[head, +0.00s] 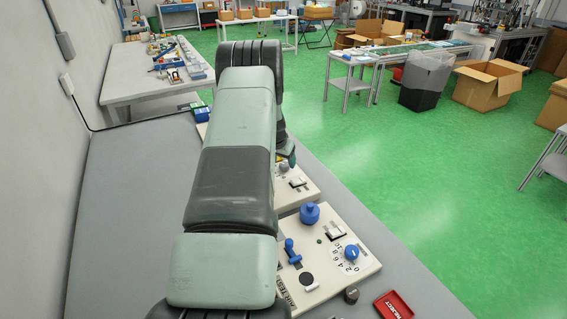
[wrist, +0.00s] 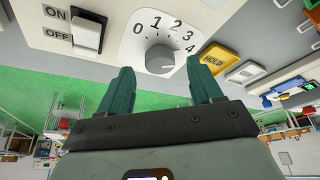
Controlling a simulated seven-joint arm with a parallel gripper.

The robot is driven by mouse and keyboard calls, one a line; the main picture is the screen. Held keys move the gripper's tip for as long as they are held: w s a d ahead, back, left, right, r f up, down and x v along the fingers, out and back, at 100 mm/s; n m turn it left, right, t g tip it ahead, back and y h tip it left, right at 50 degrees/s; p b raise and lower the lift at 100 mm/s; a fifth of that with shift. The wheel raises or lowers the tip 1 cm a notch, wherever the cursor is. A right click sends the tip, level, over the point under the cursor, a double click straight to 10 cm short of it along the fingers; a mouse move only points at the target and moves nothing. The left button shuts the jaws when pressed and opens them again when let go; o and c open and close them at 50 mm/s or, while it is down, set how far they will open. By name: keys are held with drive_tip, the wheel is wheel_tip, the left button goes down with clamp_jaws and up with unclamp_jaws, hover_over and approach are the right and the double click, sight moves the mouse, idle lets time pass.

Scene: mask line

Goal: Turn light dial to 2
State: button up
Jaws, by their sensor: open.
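In the wrist view, a grey round dial knob (wrist: 160,58) sits on a white plate marked 0 to 4 on a cream panel. Its pointer is too unclear to read. My gripper (wrist: 160,68) is open, its two teal fingers spread to the left and right below the knob. I cannot tell whether either finger touches it. In the head view, a teal fingertip (head: 292,158) shows above the farther panel (head: 308,194); the arm hides much of that panel.
A nearer panel (head: 330,276) has a blue 0-to-10 dial (head: 351,253), a blue knob (head: 310,213) and a blue lever (head: 292,252). A red REJECT tray (head: 394,306) lies nearby.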

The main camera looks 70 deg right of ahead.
drive_tip(key=shift+x, duration=1.05)
drive_tip(key=c, duration=1.1)
drive_tip(key=shift+o, duration=0.2)
drive_tip(key=shift+n, duration=0.3)
drive_tip(key=n+t, duration=0.1)
drive_tip(key=n, duration=0.3)
drive_tip(key=n+t, duration=0.1)
drive_tip(key=shift+s+n+t, duration=0.3)
drive_tip(key=shift+n, duration=0.1)
drive_tip(key=n, duration=0.2)
drive_tip(key=n+t+y, duration=0.1)
drive_tip(key=n, duration=0.2)
drive_tip(key=shift+d+t+y, duration=0.15)
drive_tip(key=shift+t+y, duration=0.15)
drive_tip(key=shift+s+n, duration=0.1)
drive_tip(key=shift+n, duration=0.3)
